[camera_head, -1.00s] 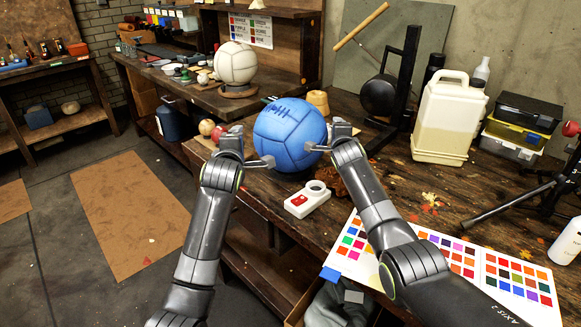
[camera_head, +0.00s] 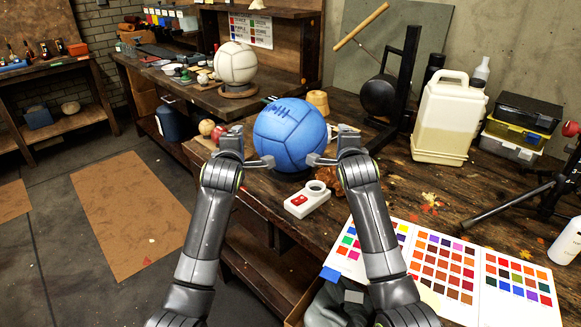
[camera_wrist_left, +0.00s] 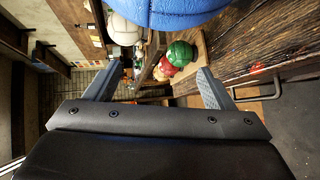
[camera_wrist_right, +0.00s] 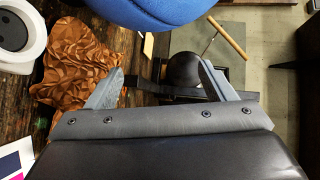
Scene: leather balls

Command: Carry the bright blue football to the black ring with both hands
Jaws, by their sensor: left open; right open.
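The bright blue football (camera_head: 289,134) rests on the wooden bench, with dark lacing on its upper side. A dark edge shows beneath it; I cannot tell whether that is a ring or shadow. My left gripper (camera_head: 249,147) is open at the ball's left side, one finger close to its lower flank. My right gripper (camera_head: 332,146) is open at the right side, a finger close to the ball. Contact is unclear. The ball also shows beyond the fingers in the left wrist view (camera_wrist_left: 165,10) and right wrist view (camera_wrist_right: 160,10). I cannot clearly identify the black ring.
A white ball (camera_head: 236,63) sits on a round stand (camera_head: 238,91) at the back left. A white device (camera_head: 307,199) and crumpled brown leather (camera_head: 335,180) lie before the blue ball. A cream jug (camera_head: 446,120) and black stand (camera_head: 404,90) are to the right.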

